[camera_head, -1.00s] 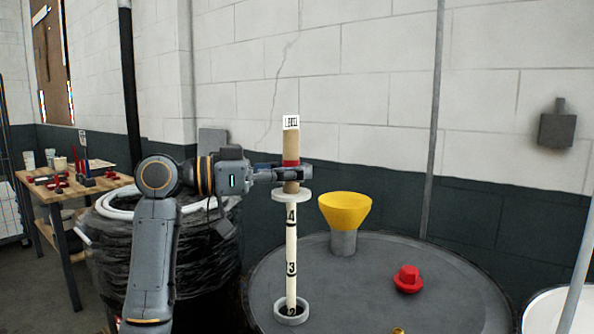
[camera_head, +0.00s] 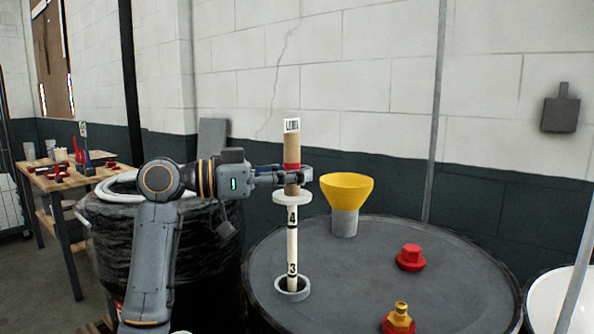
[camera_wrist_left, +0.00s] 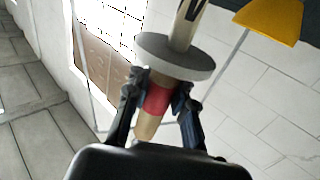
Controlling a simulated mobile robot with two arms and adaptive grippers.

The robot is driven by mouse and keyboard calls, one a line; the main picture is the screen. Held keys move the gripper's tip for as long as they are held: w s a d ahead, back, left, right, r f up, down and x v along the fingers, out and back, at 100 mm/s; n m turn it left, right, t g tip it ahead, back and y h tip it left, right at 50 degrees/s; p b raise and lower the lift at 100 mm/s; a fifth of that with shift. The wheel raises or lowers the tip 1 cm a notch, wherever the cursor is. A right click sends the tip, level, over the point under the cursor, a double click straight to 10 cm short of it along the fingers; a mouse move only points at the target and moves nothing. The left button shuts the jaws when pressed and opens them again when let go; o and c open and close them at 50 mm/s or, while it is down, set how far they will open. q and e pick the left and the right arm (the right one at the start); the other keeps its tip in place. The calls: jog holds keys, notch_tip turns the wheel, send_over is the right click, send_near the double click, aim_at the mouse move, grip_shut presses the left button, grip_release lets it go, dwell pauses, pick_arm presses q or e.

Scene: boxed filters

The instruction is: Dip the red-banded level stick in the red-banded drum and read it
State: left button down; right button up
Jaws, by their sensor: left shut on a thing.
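The level stick (camera_head: 292,245) stands upright with a tan handle, a red band (camera_head: 291,168), a white collar and a pale rod marked 4 and 3. Its lower end is inside the ring-shaped opening (camera_head: 292,294) of the dark drum (camera_head: 345,293); the tip is hidden. The collar is well above the opening. My left gripper (camera_head: 290,176) is shut on the handle around the red band; the left wrist view shows its fingers (camera_wrist_left: 161,88) either side of the band. No red band shows on the drum's side. My right gripper is not in view.
On the drum top are a yellow funnel (camera_head: 346,192), a red cap (camera_head: 411,257) and a red-and-gold fitting (camera_head: 398,320). A black-wrapped drum (camera_head: 105,250) stands left. A wooden bench (camera_head: 62,183) with small items is far left. A white drum (camera_head: 545,300) is right.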

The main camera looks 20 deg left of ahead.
aim_at(297, 194)
pick_arm(q)
jog(key=shift+f+b, duration=0.75)
jog(key=shift+f, duration=0.55)
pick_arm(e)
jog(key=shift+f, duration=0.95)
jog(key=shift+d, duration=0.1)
pick_arm(q)
jog(key=shift+f, duration=0.15)
jog(key=shift+f+b, duration=0.8)
jog(key=shift+f, duration=0.2)
jog(key=shift+f+b, duration=2)
jog(key=shift+f, duration=0.8)
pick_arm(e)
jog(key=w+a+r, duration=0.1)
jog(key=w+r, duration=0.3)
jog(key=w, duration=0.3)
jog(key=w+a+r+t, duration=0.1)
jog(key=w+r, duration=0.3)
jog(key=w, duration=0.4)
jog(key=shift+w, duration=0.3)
